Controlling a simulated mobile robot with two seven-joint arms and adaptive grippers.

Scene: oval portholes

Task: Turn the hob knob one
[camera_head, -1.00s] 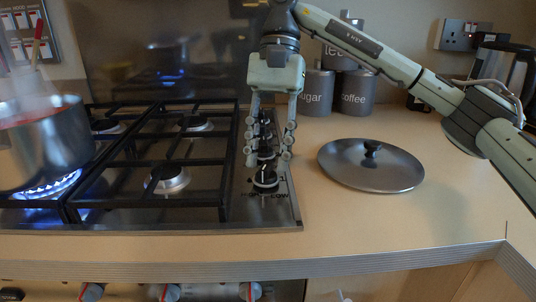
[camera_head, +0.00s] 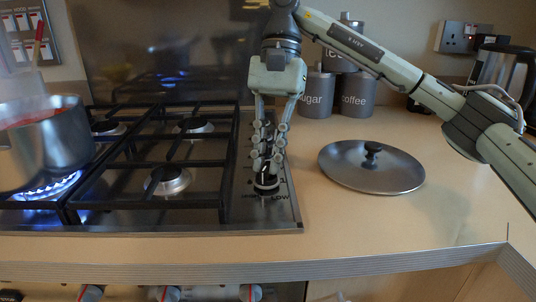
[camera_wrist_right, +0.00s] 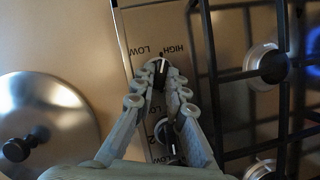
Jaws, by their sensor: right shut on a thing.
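Knob one (camera_head: 266,184) is the front knob in the row at the hob's right edge, black-topped on a pale round base, with HIGH and LOW printed in front of it. It also shows in the right wrist view (camera_wrist_right: 158,72), its light pointer line running roughly towards the printed words. My right gripper (camera_head: 267,163) comes down from above and is shut on this knob, one fingertip on each side. In the right wrist view the fingertips (camera_wrist_right: 158,88) flank the knob and partly hide it. My left gripper is not in view.
Knob two (camera_wrist_right: 170,132) is close behind, between my fingers in the wrist view. A steel pot (camera_head: 45,150) stands over a lit blue burner at the left. A grey lid (camera_head: 350,180) lies on the worktop to the right. Canisters (camera_head: 316,95) stand behind.

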